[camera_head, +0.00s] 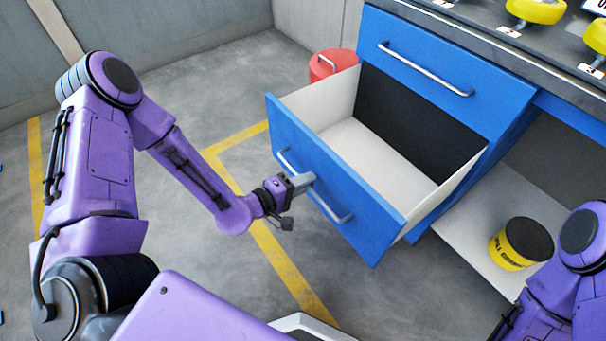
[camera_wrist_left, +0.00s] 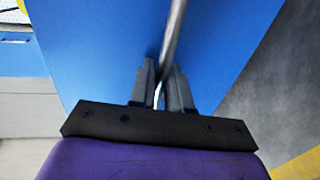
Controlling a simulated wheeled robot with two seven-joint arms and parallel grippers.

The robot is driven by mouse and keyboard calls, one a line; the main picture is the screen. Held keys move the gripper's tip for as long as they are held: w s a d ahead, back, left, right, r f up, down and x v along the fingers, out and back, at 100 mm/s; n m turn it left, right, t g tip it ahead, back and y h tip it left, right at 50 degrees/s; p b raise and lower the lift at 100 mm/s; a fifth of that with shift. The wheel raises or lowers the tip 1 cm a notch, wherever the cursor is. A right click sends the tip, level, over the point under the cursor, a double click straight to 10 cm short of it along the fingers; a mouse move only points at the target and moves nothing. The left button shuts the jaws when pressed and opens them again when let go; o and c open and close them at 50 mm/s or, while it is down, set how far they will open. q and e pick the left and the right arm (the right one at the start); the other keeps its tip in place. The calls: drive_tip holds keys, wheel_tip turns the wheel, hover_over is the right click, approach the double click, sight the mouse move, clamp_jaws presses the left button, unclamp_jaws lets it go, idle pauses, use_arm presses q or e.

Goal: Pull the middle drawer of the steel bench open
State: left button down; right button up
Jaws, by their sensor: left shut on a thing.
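The steel bench (camera_head: 506,57) stands at the right, with blue drawer fronts. One drawer (camera_head: 330,180) below the top one is pulled well out, and its pale inside looks empty. My left gripper (camera_head: 303,182) is shut on that drawer's bar handle (camera_head: 338,212). In the left wrist view the metal handle (camera_wrist_left: 173,40) runs between the two dark fingers (camera_wrist_left: 162,90), with the blue front (camera_wrist_left: 100,45) behind. The top drawer (camera_head: 445,70) is closed. Part of my right arm shows at the lower right; its gripper is out of view.
A red container (camera_head: 332,64) stands on the floor behind the open drawer. A yellow tub with a black lid (camera_head: 521,243) sits on the bench's low shelf (camera_head: 462,232). Yellow items (camera_head: 537,10) lie on the bench top. The floor (camera_head: 200,270) left of the drawer is clear, with yellow lines.

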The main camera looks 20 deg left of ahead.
use_arm(q)
drive_tip(key=shift+s, duration=0.25)
drive_tip(key=c, duration=1.3)
unclamp_jaws()
drive_tip(key=shift+c, duration=0.2)
drive_tip(key=shift+a, duration=0.1)
drive_tip(key=p+v, duration=0.2)
drive_tip(key=v, duration=0.8)
drive_tip(key=shift+s, duration=0.15)
drive_tip(key=shift+a, duration=0.1)
